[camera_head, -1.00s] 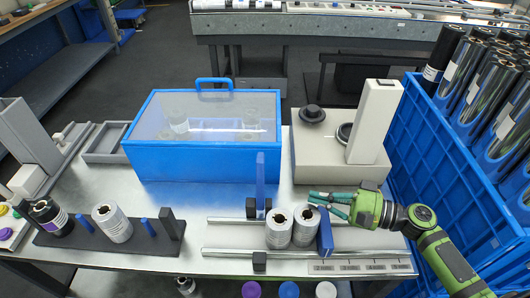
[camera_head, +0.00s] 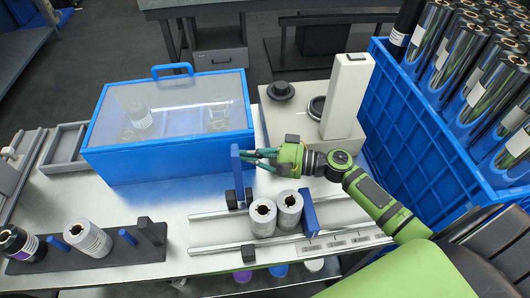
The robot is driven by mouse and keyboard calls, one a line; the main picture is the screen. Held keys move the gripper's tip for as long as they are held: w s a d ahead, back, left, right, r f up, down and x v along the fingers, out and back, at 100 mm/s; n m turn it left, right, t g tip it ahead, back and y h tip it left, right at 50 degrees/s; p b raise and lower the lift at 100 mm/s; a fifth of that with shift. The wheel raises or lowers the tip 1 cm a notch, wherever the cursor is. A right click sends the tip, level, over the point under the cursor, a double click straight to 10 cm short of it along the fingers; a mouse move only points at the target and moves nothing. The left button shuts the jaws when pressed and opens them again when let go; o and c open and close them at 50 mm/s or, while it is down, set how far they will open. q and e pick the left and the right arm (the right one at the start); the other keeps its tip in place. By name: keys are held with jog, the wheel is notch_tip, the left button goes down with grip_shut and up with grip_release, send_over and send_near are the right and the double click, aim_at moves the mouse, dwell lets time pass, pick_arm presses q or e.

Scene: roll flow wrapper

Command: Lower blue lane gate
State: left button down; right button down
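The blue lane gate (camera_head: 236,172) is an upright blue paddle standing at the left end of the rails, between black blocks and in front of the blue box. My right gripper (camera_head: 255,157) is just to the right of the gate's upper part, with its teal fingers pointing left at it. The fingertips are at or very near the gate; I cannot tell whether they touch, nor whether the fingers are open or shut. My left gripper is out of view.
Two silver rolls (camera_head: 263,217) stand beside a blue plate (camera_head: 309,213) on the rails. A blue box with a clear lid (camera_head: 170,128) lies behind the gate. A beige machine (camera_head: 345,97) and a blue crate (camera_head: 410,125) are at the right.

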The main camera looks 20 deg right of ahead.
aim_at(238, 173)
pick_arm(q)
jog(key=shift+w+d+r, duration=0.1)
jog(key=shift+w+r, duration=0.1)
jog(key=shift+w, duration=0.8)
pick_arm(e)
jog(key=shift+w+a, duration=0.3)
jog(key=shift+a, duration=0.1)
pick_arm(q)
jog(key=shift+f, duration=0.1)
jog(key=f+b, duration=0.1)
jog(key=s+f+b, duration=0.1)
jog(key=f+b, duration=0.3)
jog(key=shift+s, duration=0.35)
pick_arm(e)
jog(key=s+n, duration=0.1)
jog(key=s+r+n, duration=0.1)
jog(key=s+a+r+n, duration=0.1)
jog(key=shift+s+r+t+y, duration=0.1)
jog(key=shift+s+t+y, duration=0.2)
jog(key=shift+y, duration=0.1)
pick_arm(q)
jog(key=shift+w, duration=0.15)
